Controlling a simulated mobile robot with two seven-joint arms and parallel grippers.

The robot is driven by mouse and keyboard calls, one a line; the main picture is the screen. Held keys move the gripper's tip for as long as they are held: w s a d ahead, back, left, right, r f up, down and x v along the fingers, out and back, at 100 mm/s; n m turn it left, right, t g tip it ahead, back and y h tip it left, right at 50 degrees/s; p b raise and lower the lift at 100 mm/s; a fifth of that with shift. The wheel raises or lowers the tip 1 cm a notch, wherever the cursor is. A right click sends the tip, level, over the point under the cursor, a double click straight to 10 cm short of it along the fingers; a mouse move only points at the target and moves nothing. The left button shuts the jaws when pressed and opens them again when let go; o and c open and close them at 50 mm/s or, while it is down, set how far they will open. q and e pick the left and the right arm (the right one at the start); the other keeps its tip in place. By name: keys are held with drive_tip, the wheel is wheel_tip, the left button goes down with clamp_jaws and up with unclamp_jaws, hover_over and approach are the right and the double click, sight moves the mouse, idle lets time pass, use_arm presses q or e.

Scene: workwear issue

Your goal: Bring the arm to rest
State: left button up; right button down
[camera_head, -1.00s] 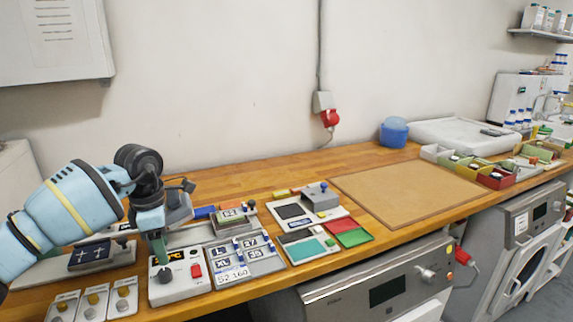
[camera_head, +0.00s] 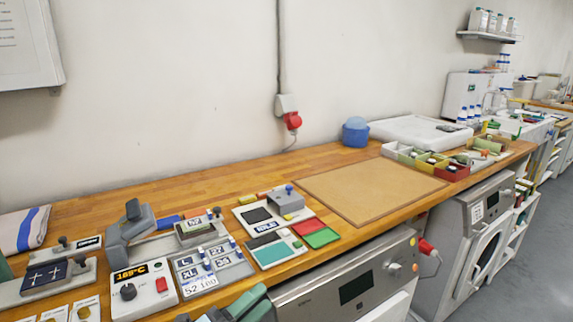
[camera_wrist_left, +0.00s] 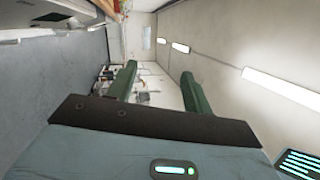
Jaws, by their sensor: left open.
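My left gripper (camera_head: 228,308) shows only in part at the bottom edge of the head view, in front of the bench's front edge. In the left wrist view, its two green fingers (camera_wrist_left: 158,88) stand apart with nothing between them, and the room and ceiling lights show beyond. The rest of the left arm is out of the head view. My right gripper is in neither view.
The wooden bench (camera_head: 167,207) carries a control box (camera_head: 143,290) with knob and red button, a label tray (camera_head: 213,268), a brown board (camera_head: 371,190), small bins (camera_head: 452,172) and a blue tub (camera_head: 355,133). An appliance (camera_head: 345,287) stands beneath. Floor shows at right.

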use_arm(q)
drive_tip(key=s+a+f+n+g+y, duration=0.1)
drive_tip(key=s+a+f+n+y, duration=0.55)
drive_tip(key=f+n+y, duration=0.35)
drive_tip(key=s+a+f+n+g+y, duration=0.2)
drive_tip(key=s+a+f+n+y, duration=0.35)
drive_tip(key=a+f+n, duration=0.4)
drive_tip(key=s+a+f+n+g, duration=0.1)
drive_tip(key=s+f+n+g, duration=0.2)
drive_tip(key=s, duration=0.6)
drive_tip(key=s+n+g, duration=0.2)
drive_tip(key=s+g, duration=0.2)
drive_tip(key=s, duration=0.5)
drive_tip(key=s+a+f+n+g, duration=0.1)
drive_tip(key=s+f+n+g, duration=0.2)
drive_tip(key=s, duration=0.7)
drive_tip(key=w+d+f+t+h+p, duration=0.2)
drive_tip(key=w+d+f+t, duration=0.1)
drive_tip(key=w+f+t, duration=0.2)
drive_tip(key=w+t, duration=0.2)
drive_tip(key=w, duration=0.1)
drive_tip(key=shift+w+d+m+t, duration=0.2)
drive_tip(key=shift+w+m+t, duration=0.1)
drive_tip(key=shift+w+m, duration=0.1)
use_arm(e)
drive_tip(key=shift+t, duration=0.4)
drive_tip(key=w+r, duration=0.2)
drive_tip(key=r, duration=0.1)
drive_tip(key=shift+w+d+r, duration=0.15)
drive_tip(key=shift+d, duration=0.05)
